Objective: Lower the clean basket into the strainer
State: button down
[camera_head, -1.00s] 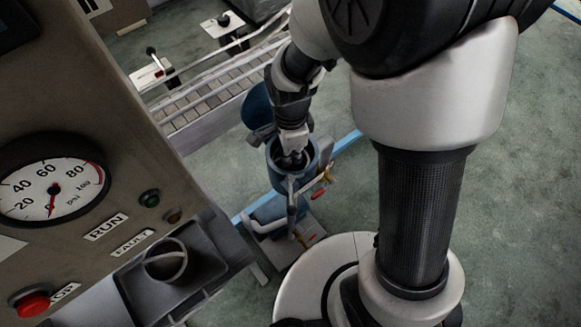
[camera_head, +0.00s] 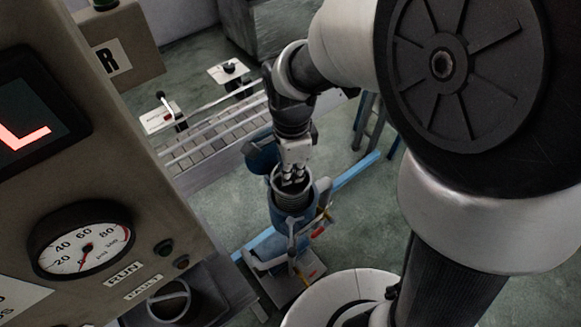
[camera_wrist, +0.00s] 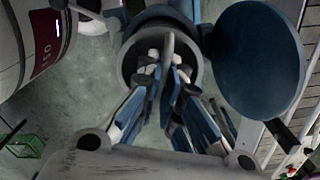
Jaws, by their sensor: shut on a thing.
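My gripper (camera_head: 293,181) points down and is shut on the handle of the clean basket (camera_head: 291,200). The basket is a grey cylinder whose dark side shows below its rim. It stands upright over the blue strainer body (camera_head: 283,222), roughly in line with it. The strainer's mouth is hidden by the basket, so I cannot tell how deep the basket sits. In the wrist view my fingers (camera_wrist: 165,78) close on the grey handle across the basket's round rim (camera_wrist: 126,62). The strainer's round blue lid (camera_head: 262,153) is swung open beside it, and it also shows in the wrist view (camera_wrist: 258,60).
A control panel with a pressure gauge (camera_head: 82,243) fills the left. Below it, a dark holder contains a round cup with a bar across it (camera_head: 170,301). A conveyor (camera_head: 215,130) runs behind the strainer. Pipework and valve handles (camera_head: 322,222) stand close to its right.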

notch_tip(320, 180, up, 8)
jog(key=shift+f+p, duration=0.15)
jog(key=shift+p, duration=0.8)
jog(key=shift+w+d+f+b, duration=0.15)
jog(key=shift+f+b, duration=0.75)
jog(key=shift+f, duration=0.35)
jog(key=shift+w+d+f+b, duration=0.1)
jog(key=shift+f+b, duration=0.75)
jog(key=shift+f, duration=0.4)
jog(key=shift+p, duration=0.3)
